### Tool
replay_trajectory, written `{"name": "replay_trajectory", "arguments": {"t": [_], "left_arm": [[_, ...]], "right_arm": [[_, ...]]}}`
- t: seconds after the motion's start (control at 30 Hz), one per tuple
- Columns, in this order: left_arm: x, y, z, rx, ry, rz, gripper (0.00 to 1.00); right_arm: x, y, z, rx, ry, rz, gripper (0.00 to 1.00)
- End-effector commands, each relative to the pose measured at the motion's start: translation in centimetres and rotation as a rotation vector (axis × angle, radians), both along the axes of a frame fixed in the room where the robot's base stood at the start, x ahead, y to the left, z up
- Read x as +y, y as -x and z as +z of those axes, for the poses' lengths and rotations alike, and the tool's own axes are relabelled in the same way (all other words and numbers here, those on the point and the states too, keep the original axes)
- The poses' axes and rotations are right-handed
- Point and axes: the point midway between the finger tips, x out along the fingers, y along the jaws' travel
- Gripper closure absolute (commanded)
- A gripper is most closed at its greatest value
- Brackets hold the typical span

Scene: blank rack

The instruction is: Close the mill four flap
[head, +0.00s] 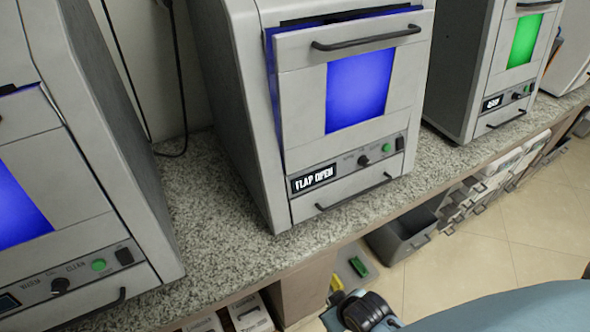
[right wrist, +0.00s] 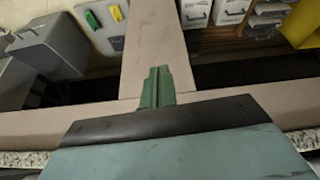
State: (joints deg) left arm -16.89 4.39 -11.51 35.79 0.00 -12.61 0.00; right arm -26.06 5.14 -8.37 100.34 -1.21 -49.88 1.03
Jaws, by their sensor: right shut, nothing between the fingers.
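A grey mill (head: 240,130) stands on the speckled counter in the middle of the head view. Its front flap (head: 295,50) has a blue lit window and a dark bar handle, and leans out from the body with a gap along its top and left edge. Its display (head: 312,178) reads "FLAP OPEN". I cannot read a mill number. My right gripper shows in the right wrist view as two green fingers (right wrist: 157,88) pressed together and empty, over the counter-front structure. My left gripper is out of view.
A mill with a blue window (head: 90,180) stands at left, and one with a green window (head: 480,60) at right. Below are a grey bin (head: 400,235) and drawers (head: 480,195). Open tiled floor (head: 500,245) lies at right.

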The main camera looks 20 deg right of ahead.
Motion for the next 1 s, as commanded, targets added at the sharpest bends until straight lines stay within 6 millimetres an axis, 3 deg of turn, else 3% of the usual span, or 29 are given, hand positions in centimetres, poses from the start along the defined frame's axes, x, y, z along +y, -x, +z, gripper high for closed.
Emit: {"name": "replay_trajectory", "arguments": {"t": [0.03, 0.1, 0.17, 0.27, 0.3, 0.4, 0.5, 0.6, 0.7, 0.83, 1.0], "left_arm": [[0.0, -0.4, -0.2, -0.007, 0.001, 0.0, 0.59], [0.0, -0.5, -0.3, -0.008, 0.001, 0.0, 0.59], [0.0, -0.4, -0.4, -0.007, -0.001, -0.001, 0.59], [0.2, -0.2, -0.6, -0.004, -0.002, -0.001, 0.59], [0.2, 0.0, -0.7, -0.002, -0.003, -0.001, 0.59], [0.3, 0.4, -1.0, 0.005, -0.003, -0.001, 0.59], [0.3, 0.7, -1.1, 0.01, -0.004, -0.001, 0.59], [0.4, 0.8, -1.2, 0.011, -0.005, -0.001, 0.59], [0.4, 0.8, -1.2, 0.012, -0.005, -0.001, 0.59], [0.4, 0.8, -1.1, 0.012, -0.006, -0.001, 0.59], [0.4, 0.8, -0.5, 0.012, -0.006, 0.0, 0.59]], "right_arm": [[0.4, -2.9, 2.8, -0.126, -0.019, -0.012, 1.0], [0.8, -6.6, 7.1, -0.313, -0.047, -0.031, 1.0], [1.0, -9.2, 11.0, -0.473, -0.068, -0.042, 1.0], [1.2, -12.8, 19.3, -0.771, -0.112, -0.062, 1.0], [1.2, -13.8, 23.1, -0.903, -0.131, -0.069, 1.0], [0.8, -14.3, 33.3, -1.245, -0.174, -0.077, 1.0], [0.5, -12.8, 41.0, -1.518, -0.205, -0.069, 1.0], [0.5, -11.2, 45.4, -1.696, -0.224, -0.053, 1.0], [0.5, -10.0, 47.6, -1.799, -0.234, -0.039, 1.0], [0.6, -9.7, 48.9, -1.85, -0.241, -0.03, 1.0], [0.7, -11.1, 50.4, -1.856, -0.243, -0.03, 1.0]]}}
